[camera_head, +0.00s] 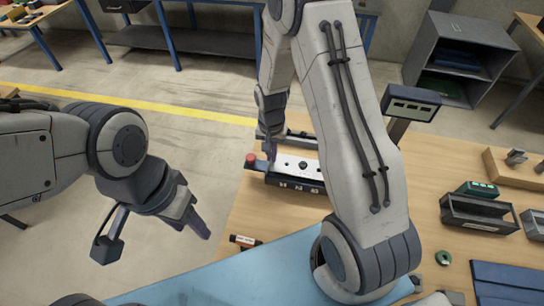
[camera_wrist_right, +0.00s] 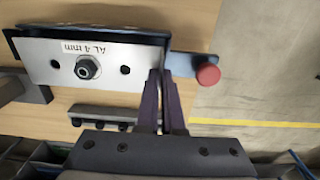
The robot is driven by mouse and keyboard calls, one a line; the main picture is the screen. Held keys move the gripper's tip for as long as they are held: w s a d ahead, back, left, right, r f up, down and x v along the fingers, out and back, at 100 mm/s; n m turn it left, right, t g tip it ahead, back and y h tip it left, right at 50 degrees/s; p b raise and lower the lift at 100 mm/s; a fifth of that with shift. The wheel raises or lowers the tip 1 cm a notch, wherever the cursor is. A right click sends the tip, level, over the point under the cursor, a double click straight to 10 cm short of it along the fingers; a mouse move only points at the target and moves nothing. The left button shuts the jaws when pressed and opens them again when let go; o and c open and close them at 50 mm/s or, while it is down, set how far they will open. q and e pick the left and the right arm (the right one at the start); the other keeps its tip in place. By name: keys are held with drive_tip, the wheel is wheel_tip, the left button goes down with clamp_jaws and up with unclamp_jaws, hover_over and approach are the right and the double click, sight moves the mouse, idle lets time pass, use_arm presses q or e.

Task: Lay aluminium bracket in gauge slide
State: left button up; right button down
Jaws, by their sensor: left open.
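The aluminium bracket (camera_wrist_right: 55,75) is a pale plate marked "AL 4 mm", with a dark hex piece in its middle and a round hole on each side. It lies along the black gauge slide (camera_wrist_right: 90,32), and shows in the head view (camera_head: 297,165) on top of the slide (camera_head: 295,184). My right gripper (camera_wrist_right: 160,75) has its fingers close together at the bracket's right end in the wrist view, and looks shut on that end. The tips also show in the head view (camera_head: 270,150). My left gripper (camera_head: 197,222) is open and empty, left of the table.
A red knob (camera_wrist_right: 208,74) sits at the slide's end. A small display (camera_head: 411,102) on a post stands behind my right arm. Dark bins (camera_head: 480,214), a wooden block (camera_head: 510,172) and a green ring (camera_head: 443,258) lie right. A labelled cylinder (camera_head: 245,241) lies at the front left.

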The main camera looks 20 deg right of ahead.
wheel_tip(320, 180, down, 2)
drive_tip(key=shift+f, duration=0.1)
drive_tip(key=shift+f, duration=0.15)
drive_tip(key=shift+f, duration=0.15)
drive_tip(key=c, duration=1.1)
unclamp_jaws()
drive_tip(key=shift+o, duration=0.2)
